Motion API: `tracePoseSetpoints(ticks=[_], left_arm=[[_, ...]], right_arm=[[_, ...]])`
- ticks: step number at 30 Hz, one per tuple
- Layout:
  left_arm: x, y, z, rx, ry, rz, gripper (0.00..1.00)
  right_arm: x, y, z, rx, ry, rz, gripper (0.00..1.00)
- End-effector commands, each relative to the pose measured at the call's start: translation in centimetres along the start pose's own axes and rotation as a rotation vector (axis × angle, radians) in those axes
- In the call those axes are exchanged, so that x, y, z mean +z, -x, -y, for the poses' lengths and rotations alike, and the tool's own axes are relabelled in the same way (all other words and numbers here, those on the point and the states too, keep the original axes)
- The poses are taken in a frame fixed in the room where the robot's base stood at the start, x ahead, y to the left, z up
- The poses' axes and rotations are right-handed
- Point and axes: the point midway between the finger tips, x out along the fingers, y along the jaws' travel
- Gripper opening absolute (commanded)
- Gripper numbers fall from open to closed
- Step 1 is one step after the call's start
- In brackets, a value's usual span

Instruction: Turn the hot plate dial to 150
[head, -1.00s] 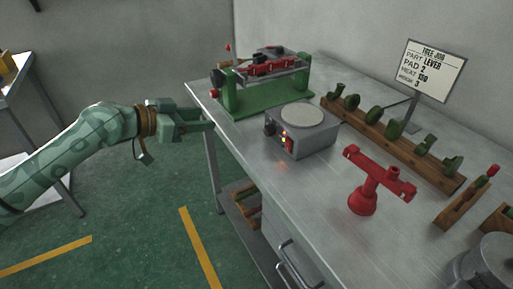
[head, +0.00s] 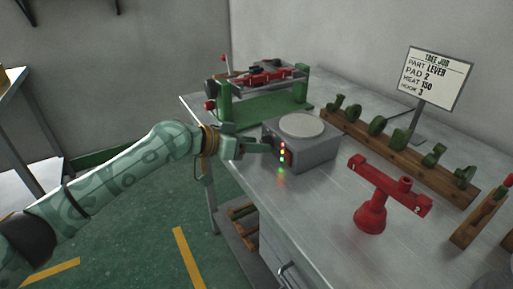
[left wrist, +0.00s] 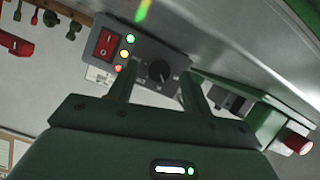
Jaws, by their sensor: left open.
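The hot plate (head: 311,153) is a grey box with a pale round top (head: 302,125), standing near the table's left edge. In the left wrist view its front panel (left wrist: 141,53) shows a dark round dial (left wrist: 159,71), a red rocker switch (left wrist: 105,43) and a column of lit indicator lights (left wrist: 125,53). My left gripper (head: 262,146) is at the left of the hot plate's front, with its jaws apart. In the left wrist view the fingers (left wrist: 160,88) stand either side of the dial; I cannot tell whether they touch it. The dial's markings are too small to read. My right gripper is not in view.
A green machine (head: 262,112) stands behind the hot plate. A red stand (head: 372,205) is to the right on the table (head: 310,215). A wooden rack (head: 400,155) of green parts lies behind it. A sign (head: 436,78) reads HEAT 150.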

Motion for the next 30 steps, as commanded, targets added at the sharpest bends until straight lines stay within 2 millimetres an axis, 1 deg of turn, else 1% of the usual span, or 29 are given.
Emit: tracePoseSetpoints(ticks=[1,4,8,12,14,15,17,23,30], left_arm=[[0.2,-0.6,0.1,0.001,0.002,0.001,0.49],[0.1,-1.0,0.0,0.0,0.0,0.001,0.49],[-0.1,-1.1,0.0,0.0,-0.001,0.0,0.49],[-0.1,-1.1,0.0,0.0,-0.001,0.0,0.49],[-0.1,-1.1,0.0,0.0,-0.001,0.0,0.33],[-0.1,-1.1,0.0,0.0,-0.001,0.0,0.21],[-0.1,-1.1,0.0,0.0,-0.001,0.0,0.05],[-0.1,-1.0,0.0,-0.003,-0.005,0.0,0.05],[-0.2,-1.0,-0.2,-0.029,-0.072,-0.005,0.05]], right_arm=[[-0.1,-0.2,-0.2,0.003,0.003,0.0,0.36],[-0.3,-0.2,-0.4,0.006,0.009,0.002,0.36],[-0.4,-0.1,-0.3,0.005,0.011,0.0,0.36],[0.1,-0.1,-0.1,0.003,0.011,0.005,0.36],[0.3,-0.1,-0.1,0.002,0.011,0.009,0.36],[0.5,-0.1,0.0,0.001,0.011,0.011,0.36],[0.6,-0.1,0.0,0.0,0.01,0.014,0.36],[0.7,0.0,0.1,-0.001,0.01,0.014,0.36],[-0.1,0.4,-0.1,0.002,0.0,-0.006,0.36]])
